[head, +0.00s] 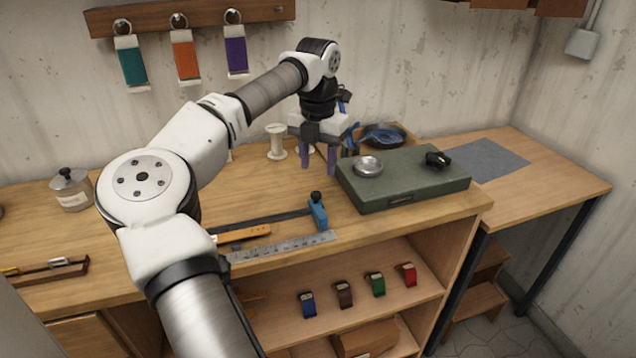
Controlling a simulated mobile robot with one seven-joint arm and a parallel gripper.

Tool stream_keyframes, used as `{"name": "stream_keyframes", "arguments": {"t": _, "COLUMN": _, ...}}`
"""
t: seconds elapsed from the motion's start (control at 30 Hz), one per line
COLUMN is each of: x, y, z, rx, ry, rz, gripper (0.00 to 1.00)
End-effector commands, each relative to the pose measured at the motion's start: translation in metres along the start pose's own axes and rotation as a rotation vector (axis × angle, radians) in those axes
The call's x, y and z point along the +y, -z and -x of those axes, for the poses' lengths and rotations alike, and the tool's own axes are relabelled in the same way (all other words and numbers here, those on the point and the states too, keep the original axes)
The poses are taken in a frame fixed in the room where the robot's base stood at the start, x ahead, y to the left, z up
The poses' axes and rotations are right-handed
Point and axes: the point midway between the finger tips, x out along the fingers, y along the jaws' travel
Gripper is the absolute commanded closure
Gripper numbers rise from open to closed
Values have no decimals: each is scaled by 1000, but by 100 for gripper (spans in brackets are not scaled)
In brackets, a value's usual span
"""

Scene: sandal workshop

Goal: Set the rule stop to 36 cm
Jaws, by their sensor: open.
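The steel rule (283,246) lies along the front of the workbench, its markings too small to read here. A dark rail (262,218) runs behind it. The blue rule stop (318,213) with a black knob on top stands at the right end of the rail, close to the rule's right end. My gripper (318,165) points down above the bench, behind the stop in the picture. Its two purple-grey fingers are apart with nothing seen between them. It is not touching the stop. My arm hides the left part of the rule and rail.
An orange-handled tool (243,234) lies between the rail and rule. A green box (405,182) bearing a metal dish (368,166) and a small black object (437,159) stands right of my gripper. A white spool (276,142) stands behind left.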

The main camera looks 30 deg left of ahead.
Motion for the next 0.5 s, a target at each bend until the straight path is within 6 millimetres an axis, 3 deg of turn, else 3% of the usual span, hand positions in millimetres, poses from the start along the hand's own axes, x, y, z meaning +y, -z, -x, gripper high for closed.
{"name": "stream_keyframes", "arguments": {"t": 0.2, "x": -1, "y": -1, "z": 45, "rx": -3, "ry": 1, "rz": -1, "gripper": 55}}
{"name": "stream_keyframes", "arguments": {"t": 0.5, "x": -1, "y": 0, "z": 69, "rx": 0, "ry": 1, "rz": -1, "gripper": 55}}
